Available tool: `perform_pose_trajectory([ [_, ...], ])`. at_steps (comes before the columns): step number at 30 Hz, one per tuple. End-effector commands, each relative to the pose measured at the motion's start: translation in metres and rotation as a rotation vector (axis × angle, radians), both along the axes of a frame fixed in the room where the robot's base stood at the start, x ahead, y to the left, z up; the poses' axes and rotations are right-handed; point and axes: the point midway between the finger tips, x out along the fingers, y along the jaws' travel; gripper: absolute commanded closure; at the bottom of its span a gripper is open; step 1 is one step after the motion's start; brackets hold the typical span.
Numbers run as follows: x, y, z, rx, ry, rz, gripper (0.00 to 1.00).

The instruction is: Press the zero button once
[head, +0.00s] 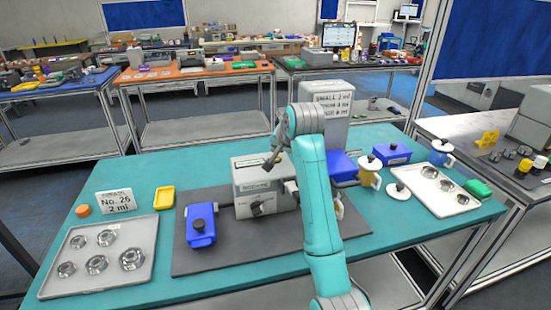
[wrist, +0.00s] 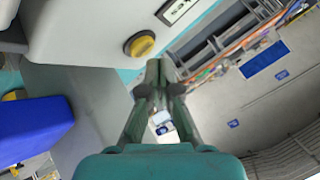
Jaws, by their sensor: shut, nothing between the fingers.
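A round yellow button (wrist: 140,44) with a dark rim sits on a pale housing (wrist: 85,30), just up and left of the fingertips in that view. A gap shows between fingertips and button; the depth between them is hard to judge. A dark-framed label (wrist: 178,9) is beside the button. No zero mark is readable.
A blue device (head: 201,226) stands left on the dark mat (head: 215,262). A tray of metal nuts (head: 75,285) lies at the left, another tray (head: 436,205) at the right. A tall grey box with a sign (head: 325,104) stands behind my arm. A yellow dish (head: 164,198) is nearby.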

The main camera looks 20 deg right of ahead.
Motion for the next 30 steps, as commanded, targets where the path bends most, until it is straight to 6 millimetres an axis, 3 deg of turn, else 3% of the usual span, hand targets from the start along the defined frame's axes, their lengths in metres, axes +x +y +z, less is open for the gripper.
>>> perform_pose_trajectory([
  [30, 0.0, 0.0, -0.012, 0.0, 0.001, 0.001, 1.0],
])
